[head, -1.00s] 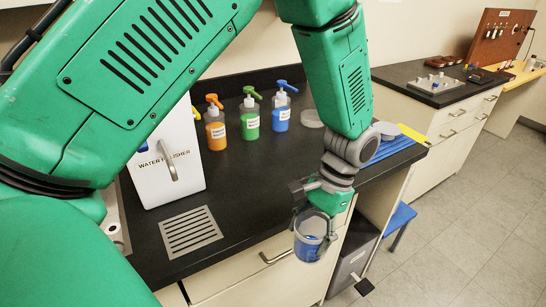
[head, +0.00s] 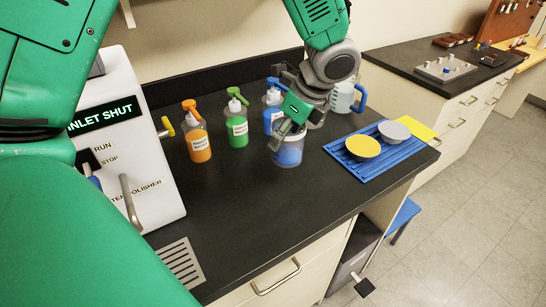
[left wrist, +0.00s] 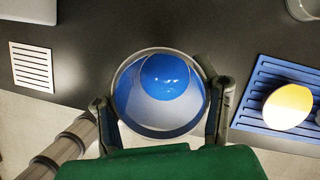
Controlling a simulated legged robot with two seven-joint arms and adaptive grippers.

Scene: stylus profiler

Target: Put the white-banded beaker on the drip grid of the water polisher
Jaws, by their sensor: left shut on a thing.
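My left gripper (head: 290,115) is shut on a clear beaker (head: 287,154) with blue liquid in it. The beaker looks upright, in front of the blue bottle; whether it touches the counter I cannot tell. A pale upper part shows, but the gripper partly hides it. In the left wrist view the beaker (left wrist: 160,112) is seen from above between the fingers (left wrist: 163,115). The water polisher (head: 155,180) is the white box at left, its display reading "INLET SHUT". The slotted drip grid (head: 180,262) lies bare in front of it, also in the left wrist view (left wrist: 32,67). My right gripper is out of view.
Orange (head: 197,142), green (head: 237,130) and blue (head: 270,112) pump bottles stand at the back. A blue-handled jug (head: 343,98) stands behind my gripper. A blue rack (head: 370,172) with yellow and grey dishes is at right. Dark counter is clear between beaker and grid.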

